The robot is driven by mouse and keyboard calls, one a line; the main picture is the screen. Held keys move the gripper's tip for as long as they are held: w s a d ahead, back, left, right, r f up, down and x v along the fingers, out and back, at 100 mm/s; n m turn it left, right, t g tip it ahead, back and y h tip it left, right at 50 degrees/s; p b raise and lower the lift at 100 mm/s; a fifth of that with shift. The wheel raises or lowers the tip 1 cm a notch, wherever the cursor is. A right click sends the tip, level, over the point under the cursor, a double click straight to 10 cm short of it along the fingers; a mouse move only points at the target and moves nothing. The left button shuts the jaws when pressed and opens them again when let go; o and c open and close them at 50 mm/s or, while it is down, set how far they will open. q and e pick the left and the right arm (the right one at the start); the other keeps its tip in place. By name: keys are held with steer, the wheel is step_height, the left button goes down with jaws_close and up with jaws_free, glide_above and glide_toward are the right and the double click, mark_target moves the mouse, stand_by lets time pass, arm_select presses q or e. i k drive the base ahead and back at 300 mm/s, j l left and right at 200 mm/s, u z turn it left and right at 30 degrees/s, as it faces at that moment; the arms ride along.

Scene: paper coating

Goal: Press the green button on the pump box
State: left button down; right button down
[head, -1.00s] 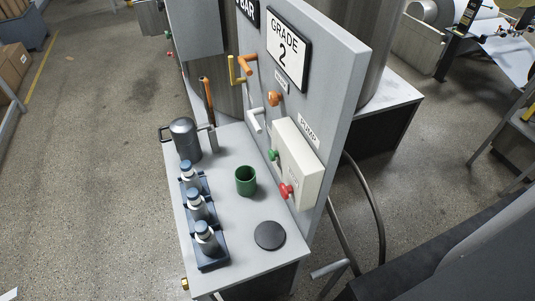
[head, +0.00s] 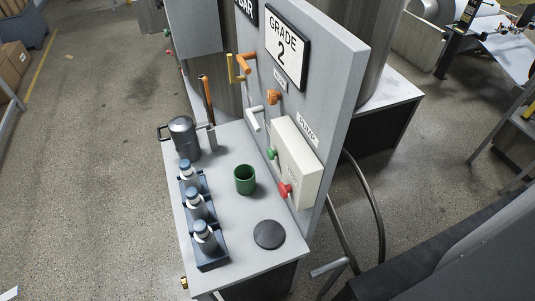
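The pump box (head: 298,163) is a cream box fixed low on the grey upright panel, under a small PUMP label (head: 307,129). A green button (head: 271,153) sticks out from its left side, level with its middle. A red button (head: 285,190) sticks out lower down, nearer the front. Nothing touches either button. Neither of my grippers shows in the head view.
On the bench (head: 222,257) below stand a green cup (head: 245,179), a grey jug (head: 184,138), a rack of small bottles (head: 204,237) and a black disc (head: 269,234). Valve handles (head: 253,118) stick out from the panel. Hoses (head: 376,215) hang at right.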

mark_target(271, 154)
steer(key=j+z, duration=0.1)
steer(key=j, duration=0.3)
steer(key=k+j, duration=0.15)
steer(key=j, duration=0.25)
steer(key=k+j+z, duration=0.15)
steer(key=j, duration=0.25)
steer(key=j+z, duration=0.1)
steer(key=j, duration=0.3)
steer(key=k+j, duration=0.2)
steer(key=j, duration=0.15)
steer(key=k+j+z, duration=0.15)
steer(key=j, duration=0.25)
steer(key=i, duration=0.05)
